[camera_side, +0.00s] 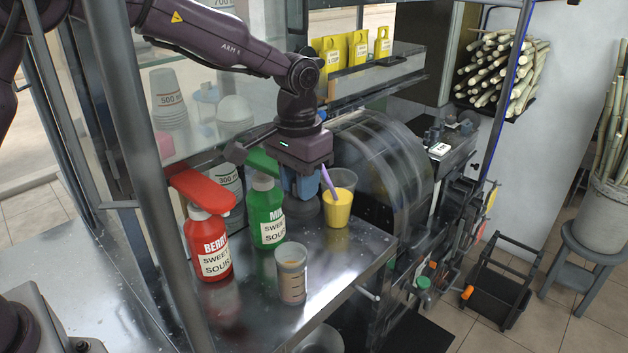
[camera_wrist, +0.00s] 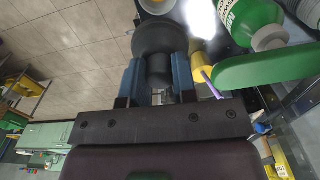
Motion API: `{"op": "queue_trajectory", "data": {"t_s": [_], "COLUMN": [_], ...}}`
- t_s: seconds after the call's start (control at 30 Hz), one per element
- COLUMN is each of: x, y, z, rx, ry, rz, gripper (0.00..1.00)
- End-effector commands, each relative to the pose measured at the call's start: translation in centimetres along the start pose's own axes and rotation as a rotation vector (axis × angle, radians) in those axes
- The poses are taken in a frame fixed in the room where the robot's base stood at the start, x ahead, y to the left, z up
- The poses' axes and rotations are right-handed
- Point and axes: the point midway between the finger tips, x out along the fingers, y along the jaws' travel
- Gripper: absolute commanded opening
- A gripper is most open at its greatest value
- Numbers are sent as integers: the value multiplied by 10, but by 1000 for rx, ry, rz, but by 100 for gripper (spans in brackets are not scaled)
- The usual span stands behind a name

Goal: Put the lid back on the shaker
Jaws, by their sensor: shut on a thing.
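My gripper (camera_side: 305,190) points down over the metal counter, with its blue fingers shut on a dark grey lid (camera_side: 307,212). In the wrist view the fingers (camera_wrist: 158,80) close on the lid's narrow neck, and its wide round part (camera_wrist: 160,38) lies beyond the fingertips. A clear cup with measuring marks and a pinkish-brown filling (camera_side: 291,275), seemingly the shaker, stands upright and open on the counter, in front of the gripper and apart from the lid. A pale round rim (camera_wrist: 160,5) is cut off at the wrist view's top edge. I cannot tell whether the lid touches the counter.
A yellow-filled cup (camera_side: 338,207) with a purple stick stands close to the gripper's right. A green bottle (camera_side: 267,212) and a red bottle (camera_side: 207,245) stand to the left. A machine with a clear round cover (camera_side: 385,165) is behind. The counter's front left is clear.

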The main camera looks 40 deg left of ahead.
Motion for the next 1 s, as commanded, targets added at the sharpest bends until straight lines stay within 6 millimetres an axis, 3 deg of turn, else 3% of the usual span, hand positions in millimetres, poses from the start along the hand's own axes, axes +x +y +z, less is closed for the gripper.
{"op": "queue_trajectory", "data": {"t_s": [0.2, 1.0], "x": [13, 74], "y": [-1, -2], "z": [27, 27], "rx": [-8, -15], "ry": [-14, -8], "rz": [-3, -2], "gripper": [4, 4]}}
